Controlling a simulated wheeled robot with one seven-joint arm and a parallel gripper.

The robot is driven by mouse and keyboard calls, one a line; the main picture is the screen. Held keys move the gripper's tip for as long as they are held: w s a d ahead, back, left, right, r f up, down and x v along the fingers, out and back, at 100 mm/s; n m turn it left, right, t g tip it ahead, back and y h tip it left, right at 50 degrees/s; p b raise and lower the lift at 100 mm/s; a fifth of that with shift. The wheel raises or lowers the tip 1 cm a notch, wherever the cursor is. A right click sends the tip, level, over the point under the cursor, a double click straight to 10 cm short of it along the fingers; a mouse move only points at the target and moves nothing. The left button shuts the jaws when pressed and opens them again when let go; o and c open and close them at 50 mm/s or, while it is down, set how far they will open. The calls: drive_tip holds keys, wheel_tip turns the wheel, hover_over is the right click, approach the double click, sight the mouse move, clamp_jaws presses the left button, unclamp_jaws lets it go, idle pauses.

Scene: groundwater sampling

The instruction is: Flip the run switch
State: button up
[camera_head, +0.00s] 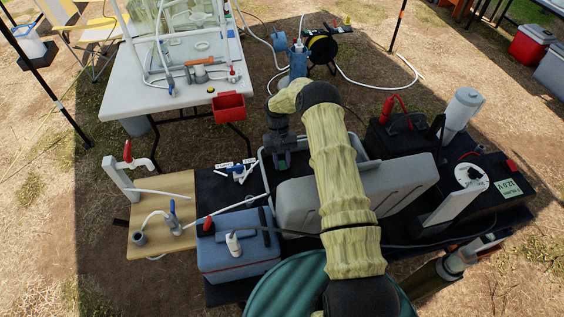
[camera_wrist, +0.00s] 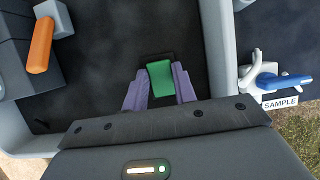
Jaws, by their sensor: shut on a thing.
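My gripper (camera_head: 281,161) reaches down into the open grey case (camera_head: 359,187) in the head view, with my arm crossing in front of it. In the wrist view its two purple fingers (camera_wrist: 160,93) stand on either side of a green rocker-like piece (camera_wrist: 161,80) in a dark frame on the case's black panel. The fingers are shut on this green piece, which looks like the run switch. I cannot tell which way it is tipped. The head view hides most of it behind the gripper.
An orange cylinder (camera_wrist: 40,47) on a dark block lies left in the case. The case's light walls stand close around the gripper. White and blue fittings (camera_wrist: 277,79) and a SAMPLE label (camera_wrist: 281,102) lie outside, right. A blue cooler (camera_head: 240,258) stands in front.

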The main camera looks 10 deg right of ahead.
drive_tip(key=o, duration=1)
drive_tip(key=b+v, duration=0.3)
drive_tip(key=v, duration=1.4)
drive_tip(key=shift+r, duration=0.25)
drive_tip(key=shift+w+d, duration=0.1)
drive_tip(key=shift+r, duration=0.1)
